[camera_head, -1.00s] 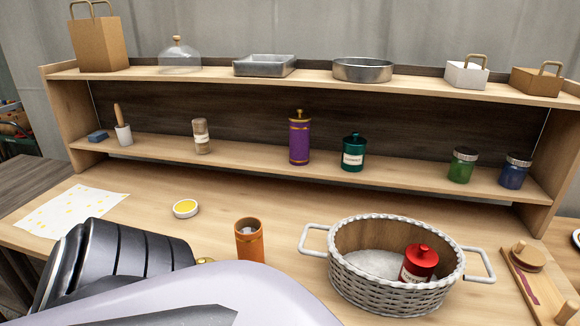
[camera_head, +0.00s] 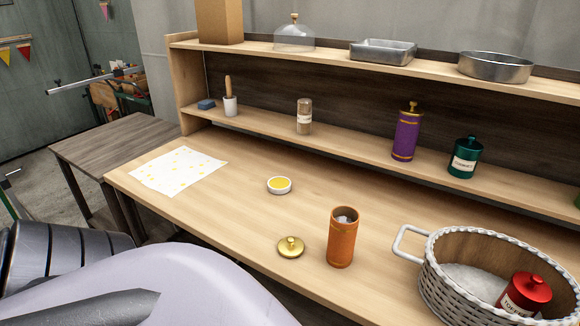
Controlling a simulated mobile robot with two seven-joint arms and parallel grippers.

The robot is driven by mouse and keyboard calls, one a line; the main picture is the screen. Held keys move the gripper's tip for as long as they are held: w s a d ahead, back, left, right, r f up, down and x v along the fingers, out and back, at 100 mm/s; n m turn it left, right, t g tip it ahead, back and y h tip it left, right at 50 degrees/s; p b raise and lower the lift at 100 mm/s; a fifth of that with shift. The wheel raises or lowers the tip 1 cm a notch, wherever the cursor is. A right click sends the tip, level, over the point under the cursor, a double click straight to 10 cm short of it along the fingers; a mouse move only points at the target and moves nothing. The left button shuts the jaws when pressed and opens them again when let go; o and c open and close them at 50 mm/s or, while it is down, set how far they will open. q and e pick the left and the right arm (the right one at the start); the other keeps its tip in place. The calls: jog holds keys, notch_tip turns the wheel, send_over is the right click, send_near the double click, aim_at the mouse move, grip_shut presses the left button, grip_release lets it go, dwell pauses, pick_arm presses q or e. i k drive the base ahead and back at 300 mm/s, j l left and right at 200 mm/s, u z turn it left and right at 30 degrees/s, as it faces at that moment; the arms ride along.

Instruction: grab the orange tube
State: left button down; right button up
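The orange tube (camera_head: 341,240) stands upright and open-topped on the wooden table, with something pale inside its mouth. A round gold lid with a knob (camera_head: 290,247) lies on the table just left of it. My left arm fills the lower left of the head view, but its gripper is out of the frame. My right gripper is not in view either. Nothing touches the tube.
A white wicker basket (camera_head: 436,282) holding a red tin (camera_head: 526,294) stands right of the tube. The shelf (camera_head: 270,122) behind holds a purple canister (camera_head: 405,135) and jars. Table between is clear.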

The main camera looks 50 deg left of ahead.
aim_at(342, 237)
jog(key=u, duration=1.2)
jog(key=k+j, duration=0.05)
